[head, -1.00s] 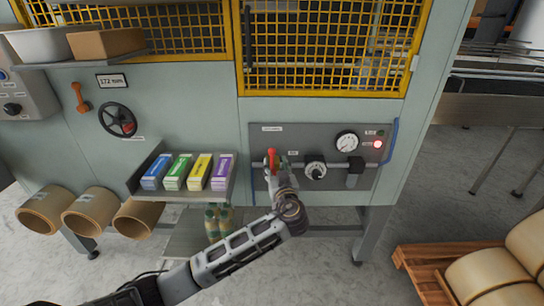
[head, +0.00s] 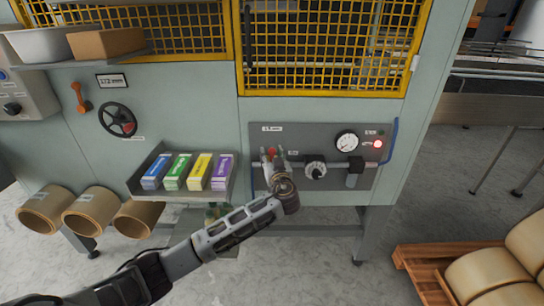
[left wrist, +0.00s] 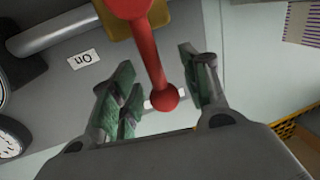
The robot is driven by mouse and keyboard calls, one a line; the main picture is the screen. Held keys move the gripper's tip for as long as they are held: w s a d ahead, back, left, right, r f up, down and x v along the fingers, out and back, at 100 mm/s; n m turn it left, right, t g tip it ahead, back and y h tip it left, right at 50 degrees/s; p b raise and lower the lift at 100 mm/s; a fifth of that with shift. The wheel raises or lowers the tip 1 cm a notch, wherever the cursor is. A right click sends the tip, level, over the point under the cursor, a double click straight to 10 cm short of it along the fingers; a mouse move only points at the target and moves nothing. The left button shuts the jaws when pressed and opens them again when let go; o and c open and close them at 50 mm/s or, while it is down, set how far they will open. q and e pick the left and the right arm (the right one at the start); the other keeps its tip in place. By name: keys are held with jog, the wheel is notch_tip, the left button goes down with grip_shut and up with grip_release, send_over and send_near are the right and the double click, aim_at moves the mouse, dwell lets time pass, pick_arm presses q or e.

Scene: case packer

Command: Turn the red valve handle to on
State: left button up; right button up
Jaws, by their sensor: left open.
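A white "On" label (left wrist: 84,59) lies left of the handle; another label is partly hidden behind the round end. My right gripper is not in view.
A grey shelf (head: 190,194) with coloured boxes sticks out to the left. Cardboard tubes (head: 90,211) are low at left; a pallet (head: 425,275) stands at lower right.

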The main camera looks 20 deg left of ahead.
pick_arm(q)
jog(key=shift+c, duration=0.2)
jog(key=c, duration=1)
